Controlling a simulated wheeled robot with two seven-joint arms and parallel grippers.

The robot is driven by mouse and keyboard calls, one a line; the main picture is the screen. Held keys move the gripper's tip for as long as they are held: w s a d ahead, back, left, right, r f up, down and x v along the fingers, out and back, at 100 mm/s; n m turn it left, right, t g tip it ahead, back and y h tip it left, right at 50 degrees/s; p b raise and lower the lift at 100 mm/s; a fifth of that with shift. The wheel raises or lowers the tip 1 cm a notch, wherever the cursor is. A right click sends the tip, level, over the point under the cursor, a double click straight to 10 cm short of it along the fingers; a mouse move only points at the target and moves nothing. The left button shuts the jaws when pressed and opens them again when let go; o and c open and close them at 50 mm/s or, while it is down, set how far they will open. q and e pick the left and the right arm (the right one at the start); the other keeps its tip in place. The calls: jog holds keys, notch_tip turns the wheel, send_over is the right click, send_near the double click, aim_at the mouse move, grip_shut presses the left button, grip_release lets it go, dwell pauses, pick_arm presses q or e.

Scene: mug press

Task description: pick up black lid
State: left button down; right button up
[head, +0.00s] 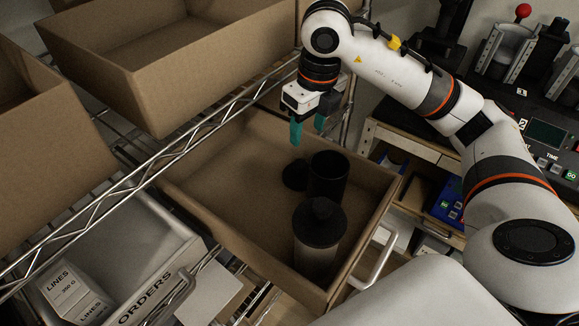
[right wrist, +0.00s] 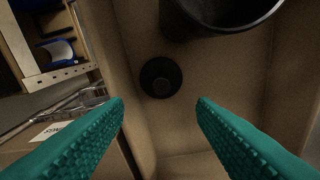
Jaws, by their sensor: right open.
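A round black lid (head: 295,176) lies flat on the floor of a cardboard box, left of a black open cup (head: 328,178). It also shows in the right wrist view (right wrist: 161,77), between and beyond the fingertips, with the black cup (right wrist: 222,18) above it. A second black lid (head: 320,222) sits on top of a pale cylinder (head: 316,262) nearer the box's front. My right gripper (head: 308,134) is open and empty, with its teal fingers pointing down over the back of the box. My left gripper is not in view.
The cardboard box (head: 215,200) has walls on all sides of the lid. A wire shelf (head: 150,165) with larger cardboard boxes (head: 165,100) stands at left. A white bin (head: 150,240) is lower left. A machine with a red knob (head: 523,11) is at right.

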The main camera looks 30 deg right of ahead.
aim_at(300, 163)
jog(key=f, duration=0.2)
jog(key=f+p, duration=0.1)
jog(key=f, duration=0.1)
jog(key=f+p, duration=0.1)
jog(key=f, duration=0.1)
jog(key=shift+w+f, duration=0.3)
jog(key=shift+f, duration=0.05)
jog(key=shift+a+f+p, duration=0.1)
jog(key=shift+f+p, duration=0.15)
jog(key=shift+p, duration=0.25)
jog(key=f, duration=0.1)
jog(key=f+p, duration=0.1)
jog(key=f, duration=0.1)
jog(key=f+p, duration=0.1)
jog(key=shift+w+a+f, duration=0.15)
jog(key=shift+w+f, duration=0.05)
jog(key=shift+w, duration=0.15)
jog(key=shift+f, duration=0.2)
jog(key=c, duration=1.1)
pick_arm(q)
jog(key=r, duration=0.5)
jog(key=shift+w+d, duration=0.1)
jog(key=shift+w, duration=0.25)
pick_arm(e)
jog(key=shift+o, duration=0.2)
jog(key=shift+r, duration=0.1)
